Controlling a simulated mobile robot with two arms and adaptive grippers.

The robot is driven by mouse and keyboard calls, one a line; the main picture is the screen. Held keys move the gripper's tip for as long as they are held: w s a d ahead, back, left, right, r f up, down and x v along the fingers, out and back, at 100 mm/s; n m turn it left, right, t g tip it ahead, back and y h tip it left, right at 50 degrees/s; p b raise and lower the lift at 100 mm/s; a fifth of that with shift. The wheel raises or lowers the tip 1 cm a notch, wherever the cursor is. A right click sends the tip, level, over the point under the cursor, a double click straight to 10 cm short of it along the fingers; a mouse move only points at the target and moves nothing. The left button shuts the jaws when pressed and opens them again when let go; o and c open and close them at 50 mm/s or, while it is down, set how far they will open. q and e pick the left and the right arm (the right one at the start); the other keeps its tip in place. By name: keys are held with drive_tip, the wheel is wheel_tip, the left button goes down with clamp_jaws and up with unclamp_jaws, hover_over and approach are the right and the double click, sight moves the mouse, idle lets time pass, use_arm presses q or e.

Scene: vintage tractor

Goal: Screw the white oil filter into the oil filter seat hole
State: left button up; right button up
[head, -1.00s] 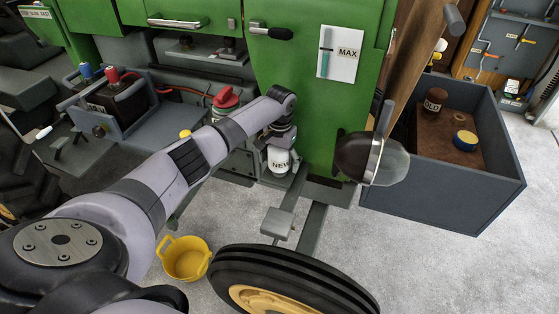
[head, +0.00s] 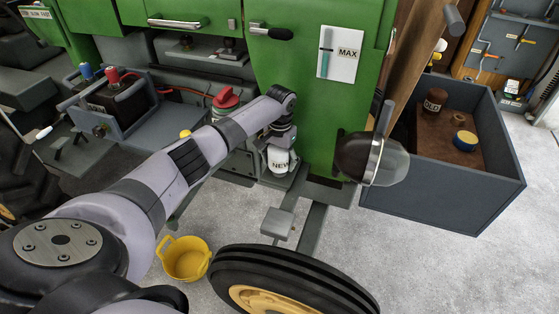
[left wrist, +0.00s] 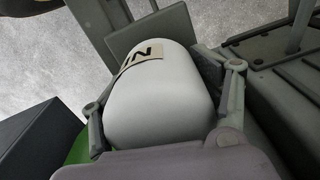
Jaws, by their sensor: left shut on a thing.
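The white oil filter (head: 279,160) has a "NEW" label and is at the tractor's lower side, below the green panel. In the left wrist view the white filter (left wrist: 165,95) fills the middle, with a finger on each side of it. My left gripper (head: 281,143) is shut on the filter. It also shows in the left wrist view (left wrist: 165,112). The oil filter seat hole is hidden behind my arm and the filter, so I cannot tell whether the filter touches it. My right gripper is not in view.
A dark grey crate (head: 448,205) at the right holds an "OLD" brown filter (head: 434,100) and a blue and yellow can (head: 465,140). A yellow bucket (head: 186,260) stands on the floor. A front wheel (head: 290,262) and a round lamp (head: 372,158) are near my left arm.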

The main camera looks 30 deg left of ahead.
use_arm(q)
drive_tip(key=m, duration=0.6)
drive_tip(key=shift+s+f+m, duration=0.1)
drive_tip(key=shift+f+m, duration=0.1)
drive_tip(key=shift+m, duration=0.1)
drive_tip(key=m, duration=0.5)
drive_tip(key=shift+f, duration=0.1)
drive_tip(key=o, duration=1.2)
drive_tip(key=shift+o, duration=0.2)
drive_tip(key=n, duration=1.1)
drive_tip(key=shift+n, duration=0.4)
drive_tip(key=shift+c, duration=0.5)
drive_tip(key=shift+r, duration=0.2)
drive_tip(key=c, duration=0.5)
